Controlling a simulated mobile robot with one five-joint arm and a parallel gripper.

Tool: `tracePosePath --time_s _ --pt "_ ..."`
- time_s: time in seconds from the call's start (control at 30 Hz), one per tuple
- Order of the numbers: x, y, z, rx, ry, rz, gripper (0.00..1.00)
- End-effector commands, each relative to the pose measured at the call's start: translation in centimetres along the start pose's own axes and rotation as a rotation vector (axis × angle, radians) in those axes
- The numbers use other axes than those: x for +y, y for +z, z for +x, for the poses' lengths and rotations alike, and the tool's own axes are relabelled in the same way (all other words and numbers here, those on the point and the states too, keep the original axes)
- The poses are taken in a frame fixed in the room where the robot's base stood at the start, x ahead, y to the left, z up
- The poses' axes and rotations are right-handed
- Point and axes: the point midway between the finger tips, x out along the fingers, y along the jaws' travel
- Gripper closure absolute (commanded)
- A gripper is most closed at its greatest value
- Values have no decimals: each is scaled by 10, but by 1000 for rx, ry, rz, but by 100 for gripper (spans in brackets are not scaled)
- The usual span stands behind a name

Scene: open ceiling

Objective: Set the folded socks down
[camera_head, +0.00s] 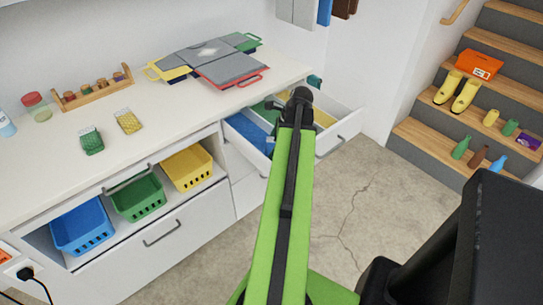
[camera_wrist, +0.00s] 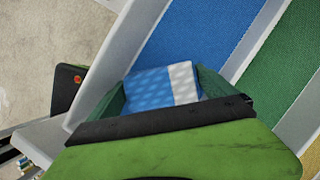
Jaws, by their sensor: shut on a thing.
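The folded socks (camera_wrist: 160,90), blue with pale dots and a white band, sit between the dark green fingers of my gripper (camera_wrist: 165,84) in the wrist view. My gripper is shut on them. Behind them in that view lies the blue-lined compartment (camera_wrist: 200,35) of the open drawer, with a green-lined one (camera_wrist: 285,65) to its right. I cannot tell how high the socks are above the drawer floor. In the head view my arm reaches over the open drawer (camera_head: 338,143), with its blue compartment (camera_head: 248,132) left of the arm. The socks are hidden there.
A yellow-lined compartment (camera_head: 322,118) lies right of my arm. The white counter (camera_head: 60,165) bears a green patterned bundle (camera_head: 91,140), a yellow one (camera_head: 127,121) and a rack (camera_head: 95,92). Blue (camera_head: 82,226), green (camera_head: 138,198) and yellow (camera_head: 187,168) baskets stand below. Stairs rise at the right.

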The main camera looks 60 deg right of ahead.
Motion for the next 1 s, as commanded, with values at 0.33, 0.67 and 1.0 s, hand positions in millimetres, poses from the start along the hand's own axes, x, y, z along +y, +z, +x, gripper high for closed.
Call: tracePosePath --time_s 0.33,0.67,1.0 --pt "0 -5 11 0 0 1 45" --pt "0 -6 13 0 -1 1 0" --pt "0 -3 -18 0 -1 4 0"
